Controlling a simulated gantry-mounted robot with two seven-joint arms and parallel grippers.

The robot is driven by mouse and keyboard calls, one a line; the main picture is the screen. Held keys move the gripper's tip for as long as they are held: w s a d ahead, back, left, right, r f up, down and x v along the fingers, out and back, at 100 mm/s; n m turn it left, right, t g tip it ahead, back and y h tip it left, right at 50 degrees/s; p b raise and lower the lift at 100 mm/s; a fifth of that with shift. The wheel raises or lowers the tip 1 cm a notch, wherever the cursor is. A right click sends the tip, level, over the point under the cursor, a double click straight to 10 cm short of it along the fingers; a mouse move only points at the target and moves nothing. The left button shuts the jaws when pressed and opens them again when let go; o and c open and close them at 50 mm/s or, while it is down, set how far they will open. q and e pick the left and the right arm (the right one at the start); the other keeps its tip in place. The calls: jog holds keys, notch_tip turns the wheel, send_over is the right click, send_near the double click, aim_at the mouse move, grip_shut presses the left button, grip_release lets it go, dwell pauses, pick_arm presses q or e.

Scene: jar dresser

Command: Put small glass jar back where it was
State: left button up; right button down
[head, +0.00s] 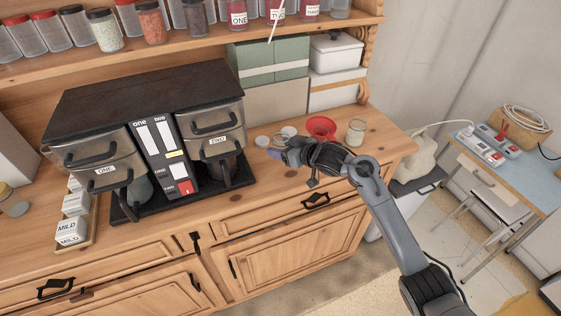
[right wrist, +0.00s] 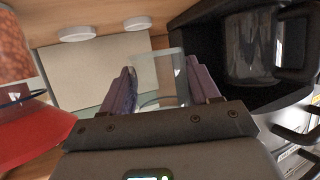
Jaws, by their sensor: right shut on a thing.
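The small glass jar (right wrist: 157,80) is clear and looks empty. It sits between the two purple-grey fingers of my right gripper (right wrist: 162,92) in the right wrist view. In the head view my right gripper (head: 280,153) is over the dresser counter, just right of the coffee machine, and largely hides the jar. The gripper is shut on the jar. I cannot tell whether the jar touches the counter. My left gripper is in neither view.
The black coffee machine (head: 150,133) stands left of the gripper. A red funnel (head: 321,126), a filled jar (head: 356,132) and a white lid (head: 262,141) are close by. Green boxes (head: 268,60) stand behind. A shelf of spice jars (head: 151,22) hangs above.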

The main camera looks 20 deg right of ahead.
aim_at(282, 168)
jog(key=shift+f, duration=0.45)
notch_tip(282, 168, down, 4)
jog(key=shift+f, duration=0.5)
jog(key=shift+c, duration=1.3)
grip_release()
jog(key=shift+f, duration=0.15)
